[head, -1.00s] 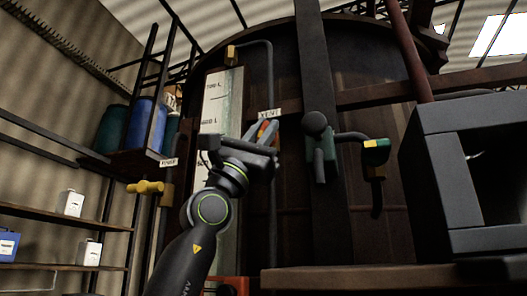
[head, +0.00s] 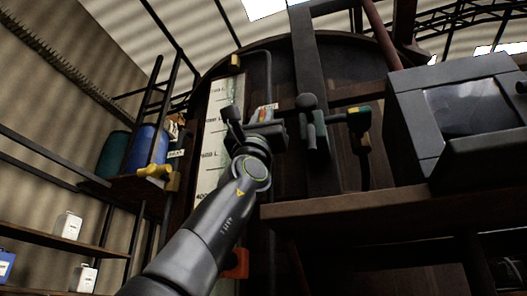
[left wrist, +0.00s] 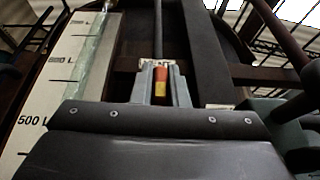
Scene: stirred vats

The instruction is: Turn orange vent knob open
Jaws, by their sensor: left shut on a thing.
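The orange vent knob (left wrist: 159,73) shows in the left wrist view as a small orange and yellow piece between my two fingers, below a thin vertical pipe. My left gripper (left wrist: 160,84) is shut on it, with one grey finger on each side. In the head view my left gripper (head: 264,114) reaches up to the dark vat front at the foot of the pipe. It hides most of the knob there. A small pale label (head: 272,106) shows just above the gripper. My right gripper is not in view.
Right of my left gripper, a dark green lever with a round knob (head: 306,101) and a green and yellow valve (head: 359,120) stick out. A yellow valve handle (head: 154,171) is at the left. A ledge (head: 380,206) and a grey box-shaped housing (head: 455,105) stand at the right.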

